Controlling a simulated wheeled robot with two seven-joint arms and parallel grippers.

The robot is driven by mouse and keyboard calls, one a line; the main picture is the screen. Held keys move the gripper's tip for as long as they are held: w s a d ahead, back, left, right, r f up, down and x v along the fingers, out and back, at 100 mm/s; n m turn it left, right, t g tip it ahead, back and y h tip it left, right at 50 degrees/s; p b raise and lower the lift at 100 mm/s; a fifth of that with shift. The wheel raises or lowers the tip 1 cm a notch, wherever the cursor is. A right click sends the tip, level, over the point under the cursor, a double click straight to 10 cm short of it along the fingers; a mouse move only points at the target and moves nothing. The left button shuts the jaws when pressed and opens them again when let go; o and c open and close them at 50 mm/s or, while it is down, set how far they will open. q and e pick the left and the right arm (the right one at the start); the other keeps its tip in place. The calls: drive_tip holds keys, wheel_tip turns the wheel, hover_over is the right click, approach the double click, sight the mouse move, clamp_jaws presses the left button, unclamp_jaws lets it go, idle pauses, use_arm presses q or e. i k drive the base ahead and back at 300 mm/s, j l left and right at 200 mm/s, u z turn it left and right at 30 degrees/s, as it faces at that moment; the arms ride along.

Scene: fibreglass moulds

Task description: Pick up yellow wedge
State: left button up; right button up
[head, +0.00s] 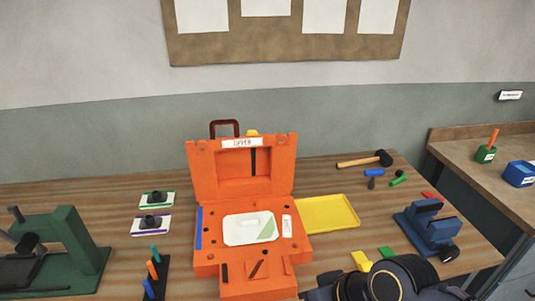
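A small yellow wedge (361,261) lies on the wooden table at the front, right of the orange mould. A green wedge (387,252) lies just to its right. My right gripper (322,289) is at the bottom edge, its dark wrist close in front of the yellow wedge and covering part of the table there. Its fingertips are mostly cut off or hidden, so I cannot tell whether it is open or whether it touches anything. My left gripper is not in view.
The open orange mould (206,268) stands mid-table, with a yellow tray (330,228) to its right. A blue clamp-like block (428,226) stands at the right. A mallet (362,160) lies behind. A green press (75,245) stands at the left.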

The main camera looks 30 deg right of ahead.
sight(363, 264)
drive_tip(key=z, duration=1.85)
